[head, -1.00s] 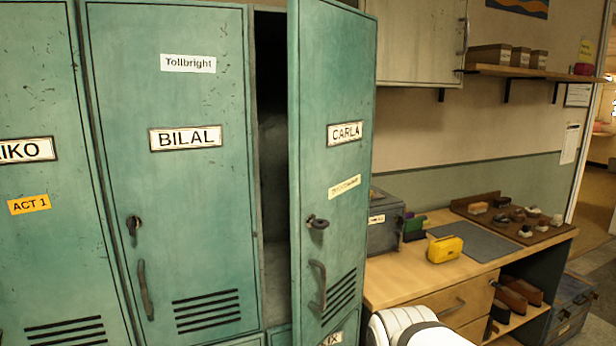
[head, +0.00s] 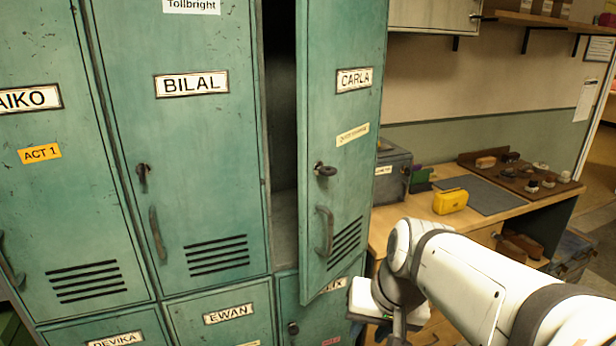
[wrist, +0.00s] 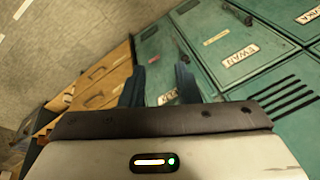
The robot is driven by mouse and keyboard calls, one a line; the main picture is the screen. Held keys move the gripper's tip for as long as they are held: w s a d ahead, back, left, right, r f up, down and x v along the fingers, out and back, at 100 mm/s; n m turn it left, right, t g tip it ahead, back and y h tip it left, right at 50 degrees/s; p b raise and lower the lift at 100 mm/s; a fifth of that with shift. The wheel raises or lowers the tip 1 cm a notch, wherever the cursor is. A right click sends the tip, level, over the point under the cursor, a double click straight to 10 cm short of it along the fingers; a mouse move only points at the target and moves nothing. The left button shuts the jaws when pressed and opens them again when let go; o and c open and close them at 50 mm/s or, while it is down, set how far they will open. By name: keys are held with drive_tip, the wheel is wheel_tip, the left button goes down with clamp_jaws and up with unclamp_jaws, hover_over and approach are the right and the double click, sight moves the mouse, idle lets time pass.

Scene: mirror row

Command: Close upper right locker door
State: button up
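The upper right locker door (head: 338,150), green and labelled CARLA, stands ajar in the head view, with a dark gap on its left side. It has a keyed lock (head: 325,170) and a curved handle (head: 324,230). My gripper (wrist: 159,78) is open and empty in the wrist view, its two dark fingers apart in front of the lower lockers. In the head view my wrist is low, just right of the door's bottom edge. The fingers are mostly hidden there. I cannot tell whether anything touches the door.
The BILAL door (head: 180,140) beside it is shut, as are the lower doors, including EWAN (head: 225,312). A wooden workbench (head: 404,229) stands to the right, with a yellow box (head: 450,201) and a grey metal box (head: 393,172) near the lockers.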

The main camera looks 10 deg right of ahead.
drive_tip(key=w+r+m+t+y, duration=0.1)
drive_tip(key=w+r+m, duration=0.1)
drive_tip(key=w+r, duration=0.1)
drive_tip(key=w+d+r+m+t+y, duration=0.1)
drive_tip(key=w+r+m+y, duration=0.1)
drive_tip(key=w+r, duration=0.2)
drive_tip(key=w+d+r+m+t+y, duration=0.1)
drive_tip(key=w+r+m+t, duration=0.1)
drive_tip(key=w+r, duration=0.2)
drive_tip(key=shift+d+r+m+y, duration=0.15)
drive_tip(key=shift+r+m+y, duration=0.25)
drive_tip(key=shift+r, duration=0.35)
clamp_jaws()
drive_tip(key=p, duration=0.2)
approach(310, 237)
drive_tip(key=x, duration=0.5)
drive_tip(key=shift+s+d+f, duration=0.15)
drive_tip(key=shift+s+f, duration=0.15)
drive_tip(key=shift+f, duration=0.05)
drive_tip(key=shift+w+a, duration=0.4)
drive_tip(key=shift+w, duration=0.05)
drive_tip(key=shift+w, duration=0.1)
